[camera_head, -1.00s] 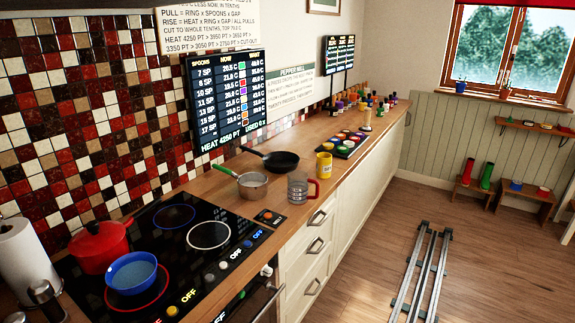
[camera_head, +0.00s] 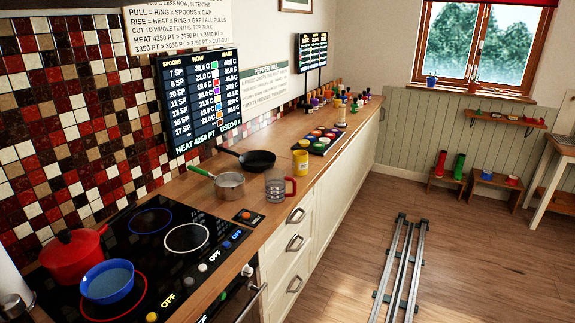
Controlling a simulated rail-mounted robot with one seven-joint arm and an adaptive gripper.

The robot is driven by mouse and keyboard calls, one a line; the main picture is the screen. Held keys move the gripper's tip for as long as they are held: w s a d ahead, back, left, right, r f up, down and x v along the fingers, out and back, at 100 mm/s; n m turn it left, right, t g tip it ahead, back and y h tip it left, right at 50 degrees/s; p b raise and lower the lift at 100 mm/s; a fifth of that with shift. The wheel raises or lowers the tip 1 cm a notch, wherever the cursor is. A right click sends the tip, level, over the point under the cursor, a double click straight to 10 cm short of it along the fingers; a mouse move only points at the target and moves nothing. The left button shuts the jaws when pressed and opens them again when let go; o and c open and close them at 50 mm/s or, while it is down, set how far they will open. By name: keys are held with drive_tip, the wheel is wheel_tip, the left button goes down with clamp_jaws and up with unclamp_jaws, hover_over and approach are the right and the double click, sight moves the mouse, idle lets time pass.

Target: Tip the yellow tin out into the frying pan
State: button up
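A yellow tin (camera_head: 300,162) stands upright on the wooden counter, behind the clear measuring cup and in front of the tray of coloured tins. I cannot see into it. A black frying pan (camera_head: 259,159) lies on the counter to the left of the tin, near the wall, its dark handle pointing left. The pan and the tin are apart. The pan's inside looks dark and empty from here. My gripper is not in view.
A green-handled saucepan (camera_head: 229,186) and a red-handled measuring cup (camera_head: 277,186) stand just before the pan and tin. A tray (camera_head: 318,147) of coloured tins lies behind. The hob (camera_head: 150,255) holds a red pot (camera_head: 73,258) and a blue bowl (camera_head: 108,281). Rails (camera_head: 399,268) run along the clear floor.

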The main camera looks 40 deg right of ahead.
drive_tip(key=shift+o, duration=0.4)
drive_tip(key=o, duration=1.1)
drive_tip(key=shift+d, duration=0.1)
